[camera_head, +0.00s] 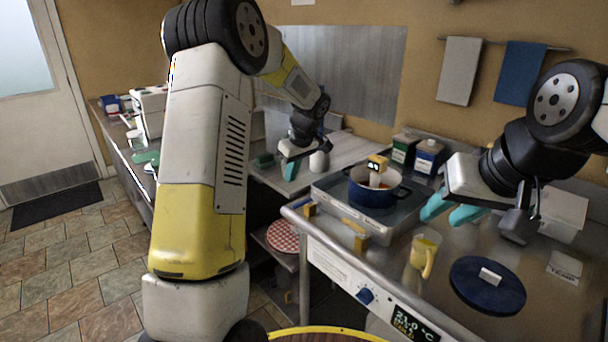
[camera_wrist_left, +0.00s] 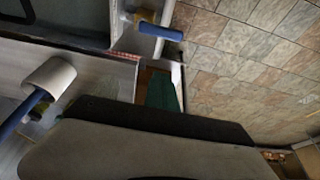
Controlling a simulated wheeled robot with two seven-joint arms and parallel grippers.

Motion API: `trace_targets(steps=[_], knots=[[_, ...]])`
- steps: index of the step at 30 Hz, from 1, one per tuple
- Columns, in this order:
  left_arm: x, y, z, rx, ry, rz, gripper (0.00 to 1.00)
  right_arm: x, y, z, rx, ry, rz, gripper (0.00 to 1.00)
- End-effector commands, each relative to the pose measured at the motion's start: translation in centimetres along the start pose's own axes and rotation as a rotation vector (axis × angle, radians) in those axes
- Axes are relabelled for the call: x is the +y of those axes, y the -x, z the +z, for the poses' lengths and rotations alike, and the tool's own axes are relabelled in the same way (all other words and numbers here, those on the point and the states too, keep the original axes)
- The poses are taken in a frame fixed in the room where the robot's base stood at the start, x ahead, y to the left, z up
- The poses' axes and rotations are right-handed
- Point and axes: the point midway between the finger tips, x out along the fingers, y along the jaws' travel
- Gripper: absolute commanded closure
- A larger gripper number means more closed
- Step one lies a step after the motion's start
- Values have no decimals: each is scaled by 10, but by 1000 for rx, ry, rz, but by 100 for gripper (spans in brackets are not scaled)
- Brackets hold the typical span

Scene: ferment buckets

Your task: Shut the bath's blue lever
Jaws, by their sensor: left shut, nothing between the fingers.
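The bath (camera_head: 345,206) is a grey metal basin on the steel counter, with a blue pot in it. In the left wrist view a blue lever (camera_wrist_left: 160,31) sticks out from a brass fitting at the top. My left gripper (camera_head: 279,166) is shut and empty, left of the bath and apart from it.
A blue pot (camera_head: 374,196) holds a small yellow-topped item. A yellow mug (camera_head: 424,254) and a dark blue lid (camera_head: 487,286) lie to the right. A blue knob (camera_head: 365,296) sits on the front panel. The wrist view shows a white cylinder (camera_wrist_left: 49,75) with a blue rod.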

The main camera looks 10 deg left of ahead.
Motion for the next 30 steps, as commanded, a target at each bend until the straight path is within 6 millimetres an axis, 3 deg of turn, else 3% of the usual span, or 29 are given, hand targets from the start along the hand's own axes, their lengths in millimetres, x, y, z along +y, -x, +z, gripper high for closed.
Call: trace_targets(steps=[10, 18, 30], knots=[[-1, -76, 0, -3, 0, -3, 100, 0, 0, 0, 0, 0, 0, 64], [0, -63, 33, 0, -2, 0, 100, 0, 0, 0, 0, 0, 0, 64], [0, -61, 38, 0, 0, 0, 100, 0, 0, 0, 0, 0, 0, 64]])
